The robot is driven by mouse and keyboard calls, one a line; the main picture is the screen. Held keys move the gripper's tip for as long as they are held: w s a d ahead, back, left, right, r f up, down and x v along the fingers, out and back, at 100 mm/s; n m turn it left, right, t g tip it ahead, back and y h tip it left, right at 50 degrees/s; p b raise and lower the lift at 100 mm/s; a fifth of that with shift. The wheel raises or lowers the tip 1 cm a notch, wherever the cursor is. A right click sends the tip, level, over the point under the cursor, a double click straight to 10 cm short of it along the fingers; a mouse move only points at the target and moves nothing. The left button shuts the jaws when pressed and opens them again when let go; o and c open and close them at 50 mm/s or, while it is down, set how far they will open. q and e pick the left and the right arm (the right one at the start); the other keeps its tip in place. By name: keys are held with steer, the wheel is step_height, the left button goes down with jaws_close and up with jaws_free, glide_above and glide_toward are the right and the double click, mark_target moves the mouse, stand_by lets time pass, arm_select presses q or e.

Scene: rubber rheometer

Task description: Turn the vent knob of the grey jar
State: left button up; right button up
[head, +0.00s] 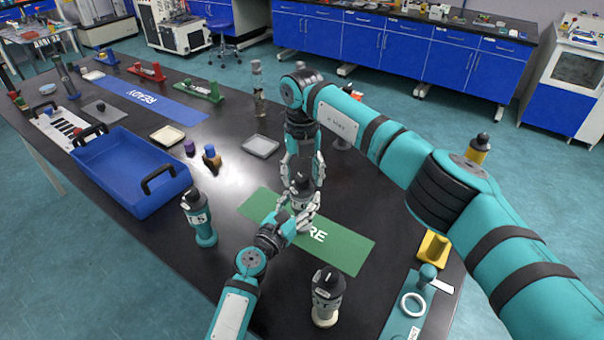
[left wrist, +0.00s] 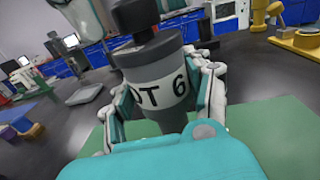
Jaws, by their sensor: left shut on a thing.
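The grey jar (head: 301,203) with a black top stands upright on the green mat (head: 345,247). In the left wrist view the jar (left wrist: 163,88) shows a white band ending in "OT 6", with its black vent knob (left wrist: 135,17) above. My left gripper (head: 296,214) is shut around the jar's body from the lower left. Its fingers show on both sides of the jar in the left wrist view (left wrist: 163,100). My right gripper (head: 303,177) points down from above, its fingers spread on either side of the black top. Whether they touch it, I cannot tell.
A teal jar (head: 200,222) stands left of the mat and another grey jar (head: 327,297) in front. A blue tray (head: 128,172), a small grey tray (head: 261,146) and a yellow holder (head: 433,250) are around. My right arm crosses the right side.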

jaws_close()
stand_by(0.3)
steer(key=n, duration=0.5)
steer(key=shift+r, duration=0.1)
steer(key=n, duration=0.4)
steer(key=shift+w+d, duration=0.1)
steer(key=n, duration=0.4)
steer(key=shift+n, duration=2.4)
